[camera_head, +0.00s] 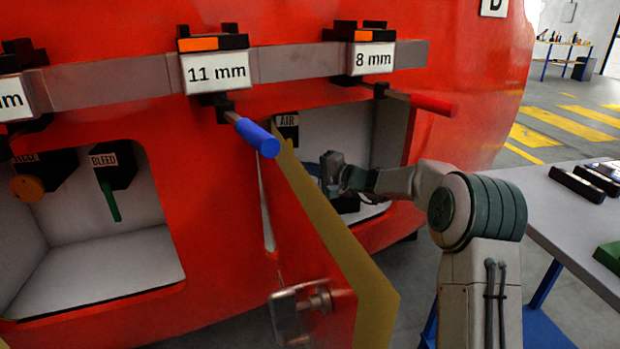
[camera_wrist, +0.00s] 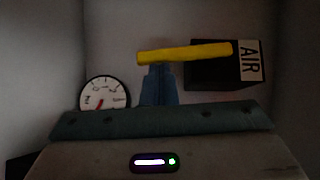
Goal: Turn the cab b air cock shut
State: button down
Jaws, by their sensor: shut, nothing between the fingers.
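The air cock shows in the wrist view as a yellow lever (camera_wrist: 185,53) lying nearly level across the picture. Its right end meets a black block (camera_wrist: 215,72) with a white AIR label (camera_wrist: 250,61). My gripper (camera_wrist: 158,70) has its blue fingers together, just below the lever's left part in the wrist view. I cannot tell if they touch it. In the head view the AIR label (camera_head: 286,120) shows inside the right recess. My gripper there is partly hidden by the open hatch door (camera_head: 330,240), and the lever cannot be made out.
A pressure gauge (camera_wrist: 104,92) sits left of the fingers in the wrist view. The left recess holds a green BLEED lever (camera_head: 111,202) and an orange knob (camera_head: 27,188). Blue-handled (camera_head: 258,138) and red-handled (camera_head: 433,104) tools hang above. A grey table (camera_head: 560,205) stands right.

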jog(key=shift+s+a+f+m+y+b, duration=0.15)
jog(key=shift+a+f+m+y+b, duration=0.2)
jog(key=shift+b, duration=0.9)
jog(key=shift+r, duration=0.1)
